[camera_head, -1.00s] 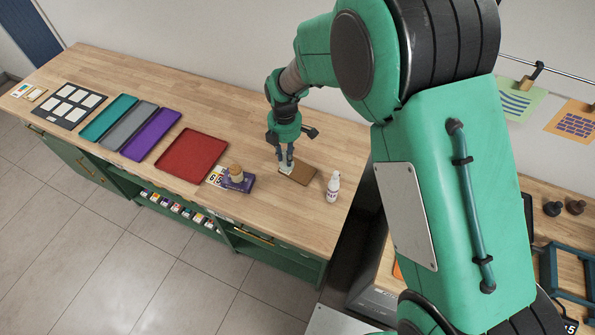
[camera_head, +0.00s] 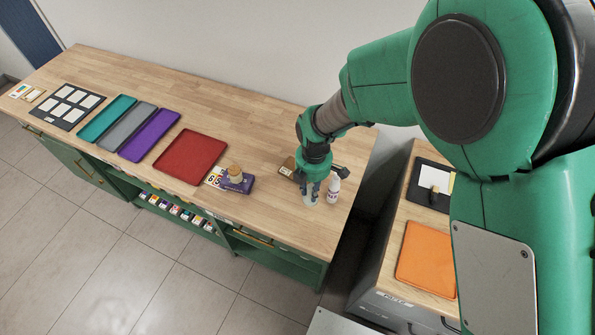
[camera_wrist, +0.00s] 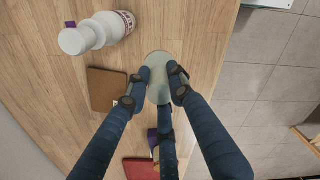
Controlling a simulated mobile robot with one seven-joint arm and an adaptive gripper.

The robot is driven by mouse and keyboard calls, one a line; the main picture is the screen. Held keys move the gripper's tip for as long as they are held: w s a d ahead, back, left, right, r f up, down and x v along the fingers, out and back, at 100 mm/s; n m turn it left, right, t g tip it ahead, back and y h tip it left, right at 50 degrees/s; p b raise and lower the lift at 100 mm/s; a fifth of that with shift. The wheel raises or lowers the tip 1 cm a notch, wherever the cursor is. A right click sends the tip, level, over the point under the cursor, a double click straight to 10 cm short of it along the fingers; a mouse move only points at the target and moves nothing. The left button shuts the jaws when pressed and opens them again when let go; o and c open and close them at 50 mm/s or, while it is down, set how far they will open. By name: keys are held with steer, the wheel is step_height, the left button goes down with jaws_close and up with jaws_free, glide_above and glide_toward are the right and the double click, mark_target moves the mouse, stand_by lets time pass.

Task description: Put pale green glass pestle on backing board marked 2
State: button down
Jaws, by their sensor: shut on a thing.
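My gripper (camera_head: 311,190) is shut on the pale green glass pestle (camera_wrist: 159,72), near the front right of the long wooden worktop. In the wrist view the fingers close around its sides and its pale round end shows. In the head view only a little of the pestle (camera_head: 308,201) shows below the fingers. Its height above the worktop is hard to tell. A brown board (camera_wrist: 105,92) lies just beside the gripper, with a small pale label whose mark I cannot read. In the head view the arm partly hides this board (camera_head: 288,166).
A white bottle (camera_head: 333,190) stands close to the right of the gripper. To the left are a purple block with a knob (camera_head: 236,181), number cards (camera_head: 215,178) and a red tray (camera_head: 188,157). A second table holds an orange tray (camera_head: 427,260) and a black board (camera_head: 418,187).

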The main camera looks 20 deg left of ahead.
steer(key=shift+w+a, duration=0.1)
steer(key=w+a+f+b, duration=0.1)
steer(key=w+a, duration=0.9)
steer(key=w, duration=0.2)
steer(key=shift+w+f, duration=0.15)
steer(key=shift+f, duration=0.05)
stand_by(0.4)
steer(key=shift+f+b, duration=0.5)
steer(key=shift+f, duration=1.25)
steer(key=shift+f, duration=0.15)
steer(key=c, duration=1.5)
jaws_free()
step_height(320, 180, up, 12)
steer(key=shift+r+p, duration=0.1)
steer(key=shift+p, duration=0.75)
